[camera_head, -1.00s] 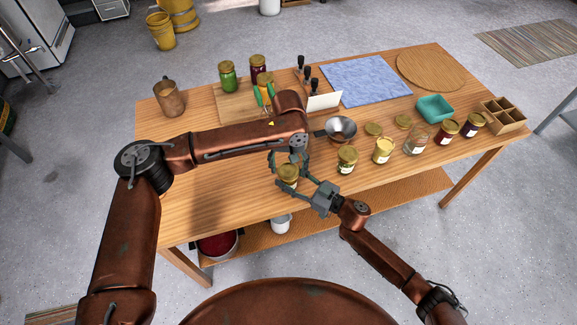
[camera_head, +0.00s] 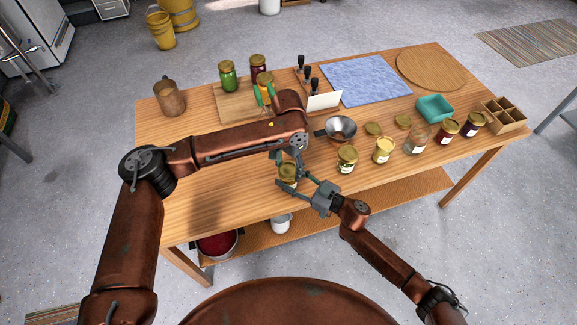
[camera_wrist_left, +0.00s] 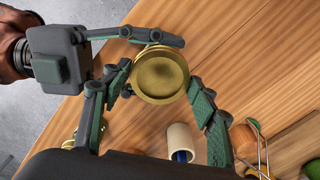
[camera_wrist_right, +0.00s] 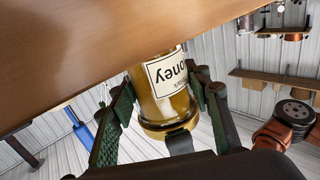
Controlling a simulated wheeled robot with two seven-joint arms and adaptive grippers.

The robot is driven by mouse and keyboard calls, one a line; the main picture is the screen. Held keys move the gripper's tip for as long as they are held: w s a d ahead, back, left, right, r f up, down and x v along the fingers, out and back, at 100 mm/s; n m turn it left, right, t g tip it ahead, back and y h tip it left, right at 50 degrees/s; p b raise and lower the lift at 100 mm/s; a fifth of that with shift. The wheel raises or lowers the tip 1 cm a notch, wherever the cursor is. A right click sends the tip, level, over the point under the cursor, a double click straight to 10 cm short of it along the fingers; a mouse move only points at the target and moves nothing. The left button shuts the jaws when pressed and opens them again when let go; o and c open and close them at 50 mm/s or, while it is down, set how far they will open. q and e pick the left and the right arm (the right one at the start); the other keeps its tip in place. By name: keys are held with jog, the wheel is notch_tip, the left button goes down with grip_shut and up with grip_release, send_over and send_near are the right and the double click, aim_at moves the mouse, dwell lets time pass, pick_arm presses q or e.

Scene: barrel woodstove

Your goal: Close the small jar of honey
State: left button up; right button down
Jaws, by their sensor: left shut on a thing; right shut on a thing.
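The small honey jar (camera_wrist_right: 168,98) has a pale label reading "honey" and amber contents. It stands near the front edge of the table, between my two grippers, and shows small in the head view (camera_head: 288,184). A gold lid (camera_wrist_left: 160,74) sits on its mouth; whether it is fully seated cannot be told. My right gripper (camera_head: 305,189) is shut around the jar's body from the right, with a finger on each side in the right wrist view. My left gripper (camera_head: 290,169) is above the jar, its fingers closed around the lid. The fingers partly hide the jar in the head view.
A cutting board with jars is behind my left arm. The front left tabletop is clear.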

pick_arm(q)
jog(key=m, duration=1.3)
jog(key=shift+m, duration=0.3)
jog(key=o, duration=1.3)
jog(key=shift+r, duration=0.1)
jog(key=shift+r, duration=2.15)
jog(key=shift+c, duration=0.4)
